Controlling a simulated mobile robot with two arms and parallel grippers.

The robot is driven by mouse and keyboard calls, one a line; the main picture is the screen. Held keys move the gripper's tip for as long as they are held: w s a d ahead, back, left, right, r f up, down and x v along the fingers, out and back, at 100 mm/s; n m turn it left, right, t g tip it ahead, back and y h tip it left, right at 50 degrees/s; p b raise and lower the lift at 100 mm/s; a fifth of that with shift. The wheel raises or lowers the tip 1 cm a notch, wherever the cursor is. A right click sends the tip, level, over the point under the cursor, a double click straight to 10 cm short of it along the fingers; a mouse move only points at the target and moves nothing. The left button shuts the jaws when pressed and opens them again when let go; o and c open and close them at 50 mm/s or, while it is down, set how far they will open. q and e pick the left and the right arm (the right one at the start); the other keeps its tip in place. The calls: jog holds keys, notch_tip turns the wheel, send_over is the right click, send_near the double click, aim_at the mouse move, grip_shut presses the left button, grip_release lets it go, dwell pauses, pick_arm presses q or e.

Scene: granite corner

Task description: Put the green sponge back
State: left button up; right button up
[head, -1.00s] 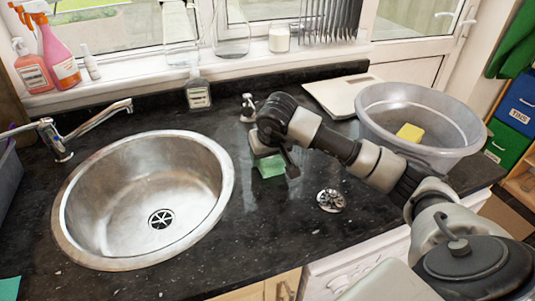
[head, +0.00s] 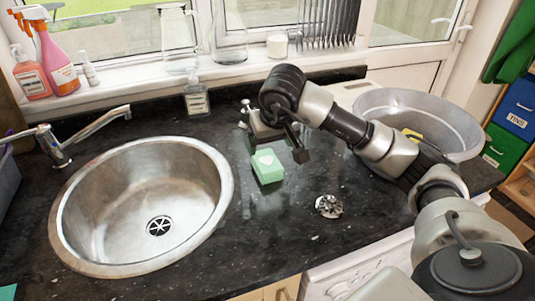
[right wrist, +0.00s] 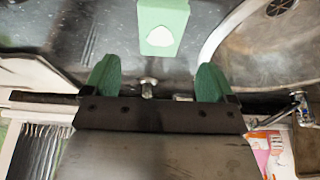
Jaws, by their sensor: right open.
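The green sponge (head: 267,166) lies on the dark granite worktop, just right of the sink, with a pale patch on top. It also shows in the right wrist view (right wrist: 160,28) at the top centre, beyond the fingertips. My right gripper (head: 283,138) hangs just behind and to the right of the sponge, apart from it. In the right wrist view its two green fingers (right wrist: 157,66) are spread wide with nothing between them. My left gripper is not in view.
The round steel sink (head: 140,205) with its tap (head: 85,130) is on the left. A grey basin (head: 430,110) holds a yellow sponge (head: 412,135) at the right. A metal strainer (head: 329,204) lies on the worktop. A soap bottle (head: 196,95) stands behind.

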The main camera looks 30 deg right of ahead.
aim_at(272, 169)
jog(key=shift+v, duration=1.75)
